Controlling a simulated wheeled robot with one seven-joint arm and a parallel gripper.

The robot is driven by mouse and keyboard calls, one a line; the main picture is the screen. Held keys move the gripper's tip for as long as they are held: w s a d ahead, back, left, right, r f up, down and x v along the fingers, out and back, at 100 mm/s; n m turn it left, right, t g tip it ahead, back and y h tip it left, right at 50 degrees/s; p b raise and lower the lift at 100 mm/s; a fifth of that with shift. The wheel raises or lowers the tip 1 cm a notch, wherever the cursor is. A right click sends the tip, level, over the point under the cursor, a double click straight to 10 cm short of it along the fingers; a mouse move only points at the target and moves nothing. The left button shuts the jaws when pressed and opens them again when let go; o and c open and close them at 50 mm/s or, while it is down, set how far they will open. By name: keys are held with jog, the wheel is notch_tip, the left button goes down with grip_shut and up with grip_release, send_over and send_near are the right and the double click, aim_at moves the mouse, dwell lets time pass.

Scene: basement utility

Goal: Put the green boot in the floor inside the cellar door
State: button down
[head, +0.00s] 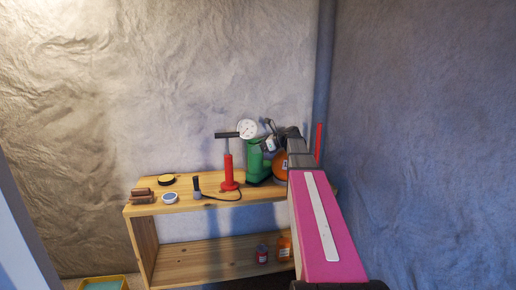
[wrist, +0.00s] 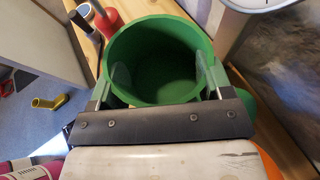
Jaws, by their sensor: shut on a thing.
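The green boot (head: 257,163) stands upright at the right part of the wooden shelf's top, beside a red hand pump. My gripper (head: 276,138) is at the boot's upper end, partly hidden by my own pink arm. In the wrist view the boot's round open top (wrist: 160,60) lies between the two fingers of my gripper (wrist: 160,85), which is shut on its shaft. I cannot make out the cellar door for sure in either view.
The wooden shelf (head: 165,207) also bears the red pump (head: 229,171), a dial gauge (head: 247,128), a brush (head: 197,187), round tins and an orange object (head: 280,167) close to the boot. A vertical pipe (head: 324,70) runs behind. A yellow tray (head: 122,282) lies low left.

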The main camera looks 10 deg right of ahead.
jog(key=shift+c, duration=0.2)
grip_release()
jog(key=shift+f, duration=0.1)
